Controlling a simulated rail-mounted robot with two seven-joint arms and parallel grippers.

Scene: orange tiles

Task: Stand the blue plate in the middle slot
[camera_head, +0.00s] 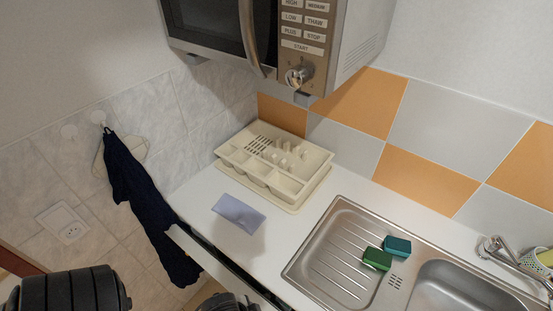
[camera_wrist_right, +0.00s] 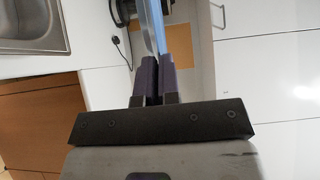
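A cream dish rack (camera_head: 318,166) with slots stands on the white counter against the back corner. No plate shows in it. In the right wrist view, the blue plate (camera_wrist_right: 157,22) appears nearly edge-on, upright between the dark purple fingertips of my right gripper (camera_wrist_right: 161,78). The gripper is shut on the plate's edge. The plate and right gripper do not show in the head view. Dark parts of my own arm show at the bottom left of the head view, but my left gripper's fingers are not seen.
A flat lavender cloth (camera_head: 238,213) lies in front of the rack. A steel sink (camera_head: 330,255) with a green sponge (camera_head: 377,260) and a teal sponge (camera_head: 397,246) is at right. A microwave (camera_head: 285,45) hangs above the rack. A dark towel (camera_head: 140,195) hangs at left.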

